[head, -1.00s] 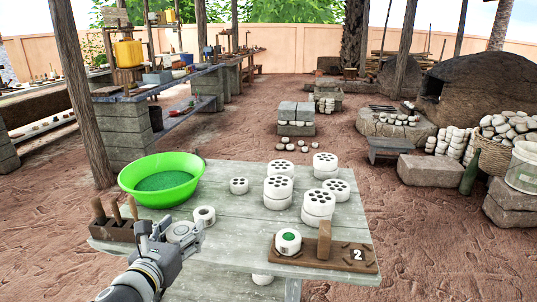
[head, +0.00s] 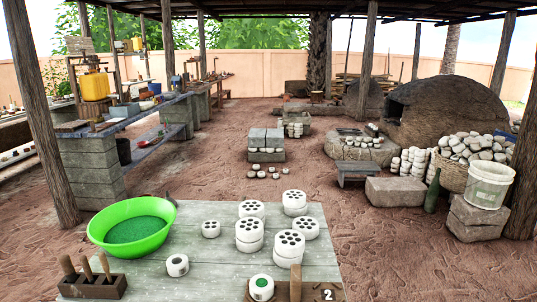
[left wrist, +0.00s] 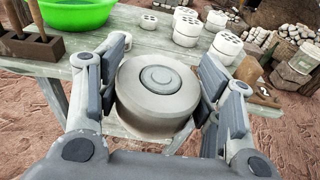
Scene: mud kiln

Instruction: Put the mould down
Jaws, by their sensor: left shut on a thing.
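My left gripper (left wrist: 160,88) shows in the left wrist view, shut on the mould (left wrist: 155,112). The mould is a round, grey-white drum with a raised ring and knob on top. It looks upright between the two fingers, near the table's front edge; its height over the table cannot be told. The grey plank table (head: 205,283) also shows in the left wrist view (left wrist: 125,38). In the head view neither gripper nor the held mould shows. My right gripper is in neither view.
A green bowl (head: 134,205) and a wooden tool holder (head: 92,285) stand at the table's left. A small white ring piece (head: 177,265) and several white holed discs (head: 250,232) stand on it. A board marked 2 (head: 327,294) lies front right. Bare planks show between.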

